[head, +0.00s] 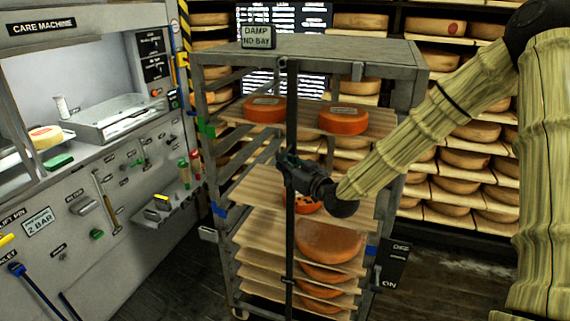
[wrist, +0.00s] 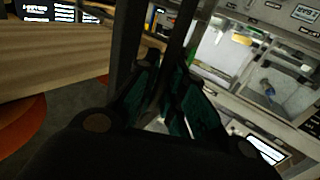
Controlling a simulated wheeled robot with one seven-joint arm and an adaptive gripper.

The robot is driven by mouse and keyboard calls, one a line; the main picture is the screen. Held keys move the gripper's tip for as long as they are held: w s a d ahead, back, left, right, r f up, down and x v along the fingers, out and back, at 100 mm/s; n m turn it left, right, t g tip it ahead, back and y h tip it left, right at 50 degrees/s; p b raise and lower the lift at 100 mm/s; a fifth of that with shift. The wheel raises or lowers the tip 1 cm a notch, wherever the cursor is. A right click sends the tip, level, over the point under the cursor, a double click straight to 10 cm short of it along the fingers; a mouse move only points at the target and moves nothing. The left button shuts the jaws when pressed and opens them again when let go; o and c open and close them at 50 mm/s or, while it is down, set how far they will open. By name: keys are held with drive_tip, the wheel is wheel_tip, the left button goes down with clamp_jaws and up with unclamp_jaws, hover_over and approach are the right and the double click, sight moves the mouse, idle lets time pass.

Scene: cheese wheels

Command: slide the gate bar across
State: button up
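The gate bar (head: 291,110) is a thin dark upright bar across the front of the grey rack (head: 409,75), near the middle of its opening. It runs from the rack's top edge down past the lower shelves. My gripper (head: 288,163) is at the bar, about halfway up. In the wrist view, the dark gate bar (wrist: 178,38) passes between the two green-padded fingers of my gripper (wrist: 169,65). The fingers appear closed against both sides of it. The exact contact is dark and partly hidden.
Orange cheese wheels (head: 265,109) sit on the rack's wooden shelves (head: 250,187) behind the bar. A care machine (head: 75,215) with levers and a projecting ledge stands close on the left. Full cheese shelving (head: 465,160) fills the back. Dark floor (head: 440,285) is open at lower right.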

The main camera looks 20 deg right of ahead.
drive_tip(key=o, duration=0.4)
drive_tip(key=shift+s+d+r, duration=0.1)
drive_tip(key=shift+s+d, duration=0.05)
drive_tip(key=shift+d, duration=0.15)
drive_tip(key=shift+c, duration=0.2)
drive_tip(key=shift+a, duration=0.2)
drive_tip(key=v, duration=1.2)
drive_tip(key=shift+d, duration=0.15)
drive_tip(key=s+a+f+m+g+h, duration=0.1)
drive_tip(key=s+a+f+g, duration=0.2)
drive_tip(key=f, duration=0.7)
drive_tip(key=s+a+f+g+h, duration=0.1)
drive_tip(key=s+f+g, duration=0.3)
drive_tip(key=f, duration=0.7)
drive_tip(key=s+a+f+m+g+h, duration=0.1)
drive_tip(key=s+a+f+g, duration=0.3)
drive_tip(key=f, duration=0.6)
drive_tip(key=s+f+g, duration=0.2)
drive_tip(key=s+f, duration=0.3)
drive_tip(key=s, duration=0.4)
drive_tip(key=s+f+m+g+h, duration=0.1)
drive_tip(key=s+f+g, duration=0.1)
drive_tip(key=s+f, duration=0.4)
drive_tip(key=s+a+f+g+h, duration=0.1)
drive_tip(key=s+f, duration=0.4)
drive_tip(key=s, duration=0.6)
drive_tip(key=shift+s+m+g, duration=0.3)
drive_tip(key=shift+s+g, duration=0.1)
drive_tip(key=shift+g, duration=0.3)
